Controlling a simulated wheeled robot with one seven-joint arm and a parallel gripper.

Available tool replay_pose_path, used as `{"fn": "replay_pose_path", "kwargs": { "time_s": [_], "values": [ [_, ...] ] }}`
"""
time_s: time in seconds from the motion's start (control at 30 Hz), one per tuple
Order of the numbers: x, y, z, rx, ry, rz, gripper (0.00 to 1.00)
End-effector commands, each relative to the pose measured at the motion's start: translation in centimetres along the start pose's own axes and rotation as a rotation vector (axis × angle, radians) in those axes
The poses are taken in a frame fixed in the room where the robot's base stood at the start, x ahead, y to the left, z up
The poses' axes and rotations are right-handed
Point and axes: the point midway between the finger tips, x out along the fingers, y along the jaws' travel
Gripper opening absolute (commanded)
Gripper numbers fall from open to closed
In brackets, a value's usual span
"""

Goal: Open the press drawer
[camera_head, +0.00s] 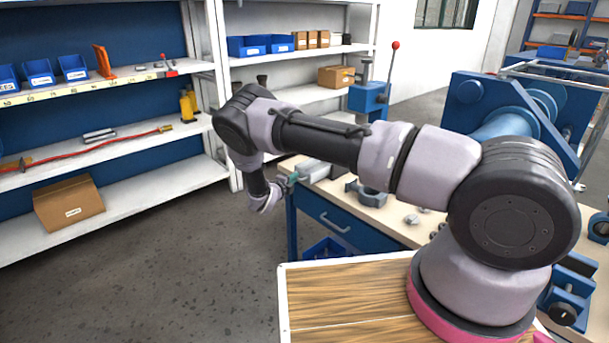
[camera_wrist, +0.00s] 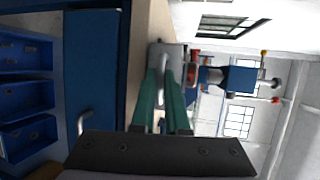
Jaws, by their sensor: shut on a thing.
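A grey block (camera_wrist: 168,49) sits on the workbench top at the foot of the blue press (camera_head: 369,97) and appears to be the press drawer; it also shows in the head view (camera_head: 320,173). A pale handle (camera_wrist: 165,73) stands out from its near face. My gripper (camera_wrist: 164,72) has its two green fingers shut on this handle. In the head view my gripper (camera_head: 291,180) reaches the bench's left end, and the grip there is too small to make out. I cannot tell how far the drawer is out.
Below the bench top is a blue bench drawer (camera_head: 330,214) with a bar handle, above blue bins (camera_head: 325,250). Metal parts (camera_head: 370,195) lie on the bench. Shelves (camera_head: 110,200) stand behind at left. The floor (camera_head: 190,265) left of the bench is clear.

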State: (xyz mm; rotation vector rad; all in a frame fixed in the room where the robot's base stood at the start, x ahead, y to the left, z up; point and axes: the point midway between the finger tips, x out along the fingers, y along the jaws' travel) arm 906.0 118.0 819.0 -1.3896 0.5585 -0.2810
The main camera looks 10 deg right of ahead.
Motion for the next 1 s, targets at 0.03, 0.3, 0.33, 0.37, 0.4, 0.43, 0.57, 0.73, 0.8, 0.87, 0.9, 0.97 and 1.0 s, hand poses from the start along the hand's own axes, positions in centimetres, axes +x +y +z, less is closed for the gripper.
{"fn": "replay_pose_path", "kwargs": {
  "time_s": [0.03, 0.3, 0.33, 0.37, 0.4, 0.43, 0.57, 0.73, 0.8, 0.87, 0.9, 0.97, 1.0],
  "values": [
    [-0.7, 0.2, 0.3, 0.0, -0.003, 0.0, 0.0],
    [-2.4, 0.6, 1.0, 0.0, 0.0, 0.0, 0.0],
    [-2.5, 0.6, 1.0, 0.0, 0.0, 0.001, 0.0],
    [-2.5, 0.6, 1.0, 0.0, 0.0, 0.001, 0.0],
    [-2.5, 0.6, 1.0, 0.0, 0.0, 0.001, 0.0],
    [-2.5, 0.6, 1.1, 0.0, 0.0, 0.001, 0.0],
    [-2.5, 0.6, 1.0, 0.0, 0.001, 0.001, 0.0],
    [-2.5, 0.6, 1.0, 0.0, 0.0, 0.001, 0.25],
    [-2.5, 0.6, 1.0, 0.0, 0.0, 0.001, 0.25],
    [-2.5, 0.6, 1.0, 0.0, 0.0, 0.0, 0.25],
    [-2.5, 0.6, 1.0, 0.0, 0.001, 0.0, 0.25],
    [-2.5, 0.6, 1.0, 0.0, 0.001, 0.0, 0.25],
    [-2.5, 0.6, 1.0, 0.0, 0.0, 0.0, 0.25]
  ]
}}
